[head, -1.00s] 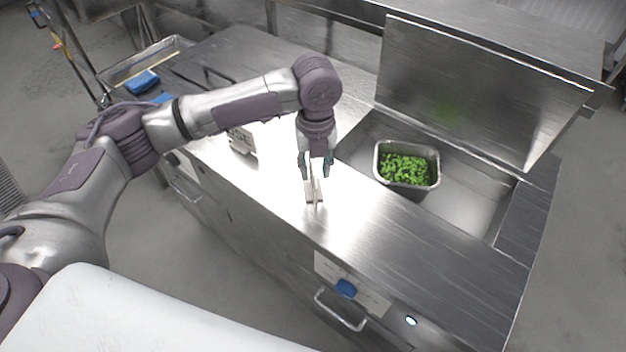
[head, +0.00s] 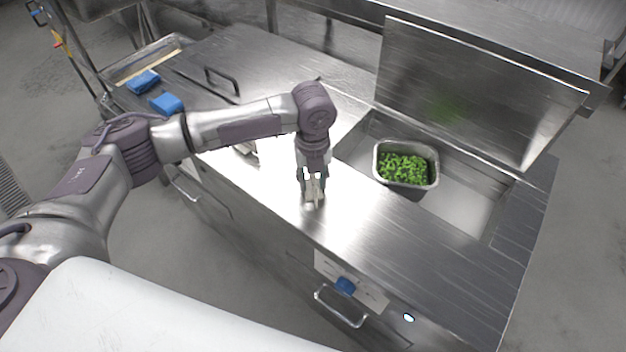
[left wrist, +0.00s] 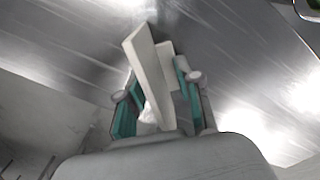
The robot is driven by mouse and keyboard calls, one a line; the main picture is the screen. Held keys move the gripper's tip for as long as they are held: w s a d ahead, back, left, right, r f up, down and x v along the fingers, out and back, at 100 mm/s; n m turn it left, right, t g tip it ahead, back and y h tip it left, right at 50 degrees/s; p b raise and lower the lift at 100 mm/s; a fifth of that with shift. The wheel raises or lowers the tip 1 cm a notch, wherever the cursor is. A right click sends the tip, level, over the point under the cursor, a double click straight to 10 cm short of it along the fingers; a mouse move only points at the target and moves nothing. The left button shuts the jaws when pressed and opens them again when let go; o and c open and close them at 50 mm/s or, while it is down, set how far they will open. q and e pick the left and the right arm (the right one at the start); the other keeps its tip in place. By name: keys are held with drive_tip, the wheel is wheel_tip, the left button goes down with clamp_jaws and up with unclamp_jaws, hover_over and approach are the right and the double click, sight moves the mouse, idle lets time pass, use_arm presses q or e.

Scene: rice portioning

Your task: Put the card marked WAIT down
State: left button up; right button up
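A small white card (left wrist: 148,70) on a stand shows nearly edge-on in the left wrist view, so its marking cannot be read. In the head view the card (head: 314,201) is at the steel counter near its front edge, partly covered by my gripper. My left gripper (head: 313,190) points down over it, with its teal-padded fingers on either side. In the left wrist view the left gripper (left wrist: 160,95) has its fingers apart around the card, and the card leans across the gap between them. My right gripper is out of view.
The steel counter (head: 400,240) is clear to the right of the card. A pan of green pieces (head: 406,190) sits in a well with a raised lid (head: 480,90). Blue blocks (head: 166,103) lie at the back left. A pale object (head: 246,148) is partly hidden behind my left arm.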

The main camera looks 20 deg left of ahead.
use_arm(q)
drive_tip(key=shift+f, duration=0.15)
drive_tip(key=shift+c, duration=0.3)
clamp_jaws()
